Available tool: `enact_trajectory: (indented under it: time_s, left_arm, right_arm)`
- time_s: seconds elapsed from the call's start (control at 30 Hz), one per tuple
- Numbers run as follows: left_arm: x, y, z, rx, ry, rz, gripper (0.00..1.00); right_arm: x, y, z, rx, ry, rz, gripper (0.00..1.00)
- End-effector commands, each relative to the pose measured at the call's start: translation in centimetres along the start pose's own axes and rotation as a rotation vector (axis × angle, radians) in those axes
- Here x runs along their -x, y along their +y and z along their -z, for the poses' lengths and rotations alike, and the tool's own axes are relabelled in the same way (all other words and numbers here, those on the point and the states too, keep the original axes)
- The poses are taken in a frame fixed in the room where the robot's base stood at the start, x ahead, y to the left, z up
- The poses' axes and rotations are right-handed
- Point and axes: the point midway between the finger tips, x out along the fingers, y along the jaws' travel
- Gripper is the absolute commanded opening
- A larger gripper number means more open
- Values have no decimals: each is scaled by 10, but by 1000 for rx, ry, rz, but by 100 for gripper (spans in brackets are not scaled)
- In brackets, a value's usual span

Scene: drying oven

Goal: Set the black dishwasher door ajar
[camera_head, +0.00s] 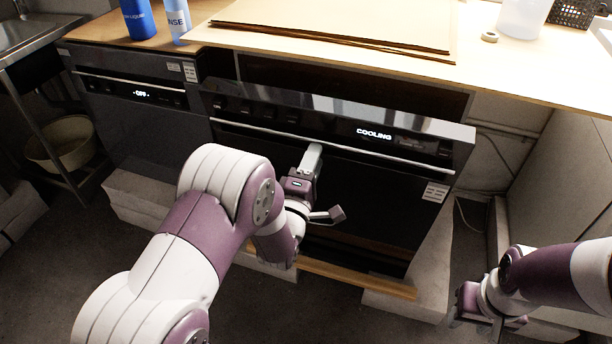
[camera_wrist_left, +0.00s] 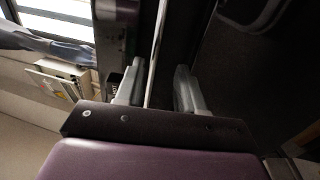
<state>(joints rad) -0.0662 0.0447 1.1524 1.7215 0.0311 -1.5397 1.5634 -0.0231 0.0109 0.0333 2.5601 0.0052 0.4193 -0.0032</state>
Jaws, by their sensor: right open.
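The black dishwasher door (camera_head: 370,195) has a lit "COOLING" display and a long silver handle bar (camera_head: 265,134). Its top edge stands forward of the counter, with a dark gap behind it, so it looks tilted slightly open. My left gripper (camera_head: 325,188) is at the door front, one fingertip close under the handle bar. In the left wrist view, its two fingers (camera_wrist_left: 158,88) are spread, with the thin bar (camera_wrist_left: 156,45) running between them and space on both sides. Contact cannot be told. My right gripper (camera_head: 478,322) is low at the right, open, away from the door.
A second dark appliance (camera_head: 135,110) showing "OFF" stands at the left. The wooden counter (camera_head: 490,75) holds cardboard sheets (camera_head: 340,22), a blue bottle (camera_head: 138,18) and a rinse bottle (camera_head: 177,18). A wooden strip (camera_head: 350,278) lies below the door. Floor in front is partly clear.

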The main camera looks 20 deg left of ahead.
Motion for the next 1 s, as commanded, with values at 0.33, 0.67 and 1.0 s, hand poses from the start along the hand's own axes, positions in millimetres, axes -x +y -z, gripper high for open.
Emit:
enact_trajectory:
  time_s: [0.33,0.67,1.0]
  left_arm:
    - [86,0,0,0,0,6,38]
    - [101,-1,0,0,0,3,38]
    - [101,-1,0,-22,0,5,38]
  right_arm:
    - [12,0,2,0,0,0,43]
    - [13,0,2,0,0,0,43]
    - [13,0,2,0,0,0,43]
